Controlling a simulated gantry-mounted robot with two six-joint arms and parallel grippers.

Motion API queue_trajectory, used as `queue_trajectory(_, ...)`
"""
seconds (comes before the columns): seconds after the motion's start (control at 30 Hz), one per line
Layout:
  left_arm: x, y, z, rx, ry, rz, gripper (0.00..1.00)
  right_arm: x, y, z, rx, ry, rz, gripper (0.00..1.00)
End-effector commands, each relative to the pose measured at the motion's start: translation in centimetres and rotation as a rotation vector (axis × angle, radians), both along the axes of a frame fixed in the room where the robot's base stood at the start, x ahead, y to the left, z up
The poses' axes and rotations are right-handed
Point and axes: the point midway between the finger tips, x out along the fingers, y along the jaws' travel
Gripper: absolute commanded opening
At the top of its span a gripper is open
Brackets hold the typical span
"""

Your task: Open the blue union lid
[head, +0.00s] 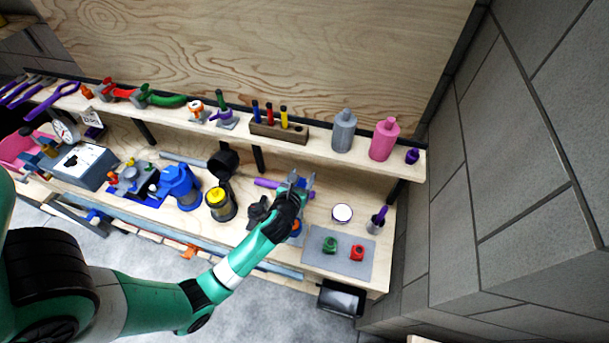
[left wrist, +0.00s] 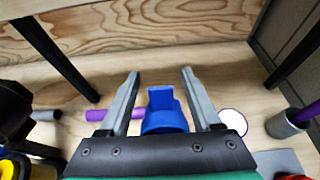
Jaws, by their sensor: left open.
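The blue union lid (left wrist: 163,112), with a raised upright tab, shows in the left wrist view between the two fingers of my left gripper (left wrist: 160,76). The fingers are open, with a gap on each side of the lid. The lid's lower part is hidden by the gripper body. In the head view my left gripper (head: 298,181) is over the workbench, and the arm and gripper largely hide the lid there. I cannot tell the height gap between fingers and lid. My right gripper is in neither view.
A purple bar (left wrist: 112,115) lies behind the gripper. A white round dish (head: 342,213) and a grey cup (head: 376,222) stand to the right. A grey mat (head: 347,262) holds a green and a red part. A yellow-topped canister (head: 220,203) stands left. A shelf (head: 322,152) runs behind.

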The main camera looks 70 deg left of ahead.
Motion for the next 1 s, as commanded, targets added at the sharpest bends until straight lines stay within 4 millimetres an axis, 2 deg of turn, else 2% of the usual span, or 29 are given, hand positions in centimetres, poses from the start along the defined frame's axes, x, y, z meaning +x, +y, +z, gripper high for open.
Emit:
queue_trajectory(0.03, 0.5, 0.6, -0.6, -0.001, -0.001, 0.003, 0.65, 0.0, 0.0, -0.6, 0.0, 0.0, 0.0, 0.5)
queue_trajectory(0.2, 1.5, 1.7, -1.0, -0.001, -0.001, 0.0, 0.65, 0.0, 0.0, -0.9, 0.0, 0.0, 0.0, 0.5)
queue_trajectory(0.47, 1.6, 1.8, -1.0, -0.001, 0.0, -0.001, 0.65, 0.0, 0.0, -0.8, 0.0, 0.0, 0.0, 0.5)
queue_trajectory(0.8, 1.6, 1.7, -1.0, -0.001, 0.0, -0.001, 0.04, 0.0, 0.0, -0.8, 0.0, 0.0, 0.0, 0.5)
queue_trajectory(0.83, 1.6, 1.7, -1.0, -0.001, 0.0, -0.001, 0.0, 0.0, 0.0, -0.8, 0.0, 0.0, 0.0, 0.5)
queue_trajectory(1.0, 1.6, 1.7, -1.0, -0.002, 0.0, -0.001, 0.0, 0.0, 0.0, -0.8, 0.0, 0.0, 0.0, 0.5)
